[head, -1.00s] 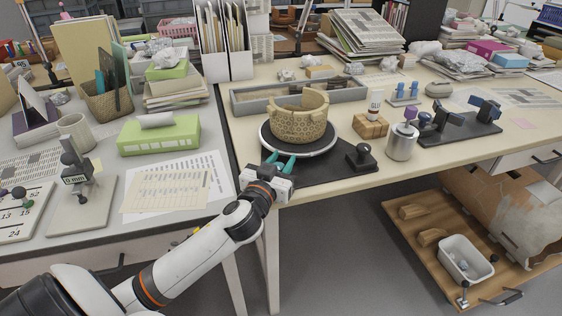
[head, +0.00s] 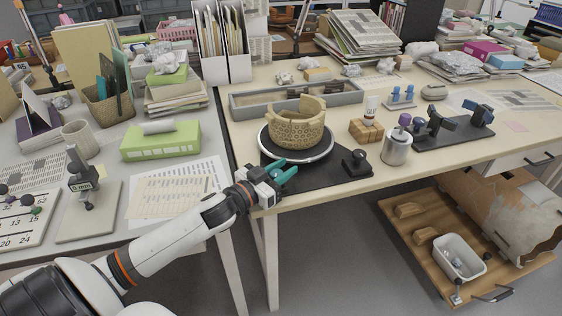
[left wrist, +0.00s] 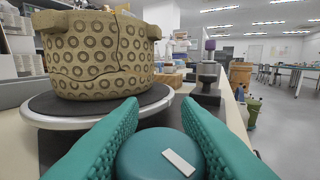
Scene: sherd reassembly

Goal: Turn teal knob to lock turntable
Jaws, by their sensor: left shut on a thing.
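The teal knob (left wrist: 148,152) sits between the teal finger pads of my left gripper (left wrist: 160,108) in the left wrist view. A white bar mark on its top slants. In the head view my left gripper (head: 285,174) is at the front of the turntable (head: 322,157), and its fingers hide the knob. The gripper is shut on the knob. The round turntable carries a tan patterned vessel (head: 297,130) with an uneven, open rim; dark crack lines run down its wall (left wrist: 95,55). My right gripper is not in view.
A black knobbed post (head: 356,163) stands right of the turntable on the dark base. A wooden block (head: 366,130) and a metal canister (head: 397,148) stand farther right. A grey tray (head: 345,96) lies behind the vessel. The grey table (head: 100,222) is at left.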

